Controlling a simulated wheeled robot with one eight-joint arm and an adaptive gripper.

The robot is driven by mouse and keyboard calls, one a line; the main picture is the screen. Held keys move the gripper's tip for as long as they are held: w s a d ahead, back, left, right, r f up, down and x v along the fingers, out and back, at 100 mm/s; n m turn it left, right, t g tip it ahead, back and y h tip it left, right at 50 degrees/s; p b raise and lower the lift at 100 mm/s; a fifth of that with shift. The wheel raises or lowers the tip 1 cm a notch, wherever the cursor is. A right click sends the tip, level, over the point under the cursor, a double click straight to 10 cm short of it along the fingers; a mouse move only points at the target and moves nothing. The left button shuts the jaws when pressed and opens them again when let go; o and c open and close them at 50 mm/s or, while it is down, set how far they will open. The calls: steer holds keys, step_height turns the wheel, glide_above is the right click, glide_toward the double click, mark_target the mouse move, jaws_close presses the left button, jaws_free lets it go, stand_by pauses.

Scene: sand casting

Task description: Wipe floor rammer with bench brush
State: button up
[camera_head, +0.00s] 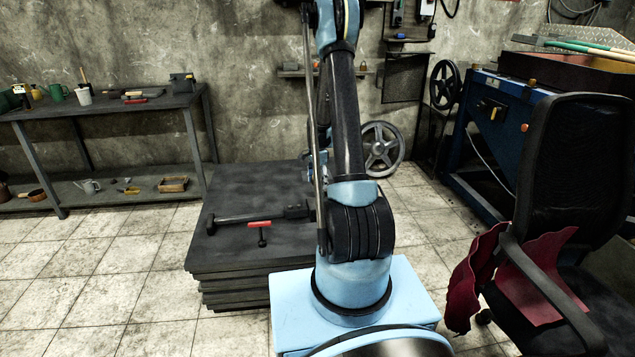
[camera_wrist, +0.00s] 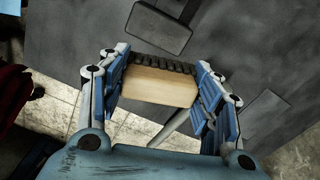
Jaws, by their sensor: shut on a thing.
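The bench brush (camera_wrist: 158,87), a pale wooden block with dark bristles along its far edge, is gripped between both fingers of my gripper (camera_wrist: 160,84). The brush is hidden behind my arm in the head view. A dark long-shafted tool with a block-like end, seemingly the floor rammer (camera_head: 250,216), lies flat on a stack of dark slabs (camera_head: 230,255). Its blocky end (camera_wrist: 158,27) shows just beyond the brush in the wrist view, apart from the bristles in the picture. I cannot tell the height gap.
A red-handled tool (camera_head: 260,225) lies beside the rammer. A long thin rod (camera_head: 314,120) stands along my arm. A chair with a red cloth (camera_head: 540,275) is at the right, a workbench (camera_head: 130,108) at the left. Tiled floor is free at left.

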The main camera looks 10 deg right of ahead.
steer(key=m, duration=0.3)
steer(key=shift+w+d+f+m, duration=0.1)
steer(key=shift+w+d+m, duration=0.2)
steer(key=shift+w+d, duration=0.05)
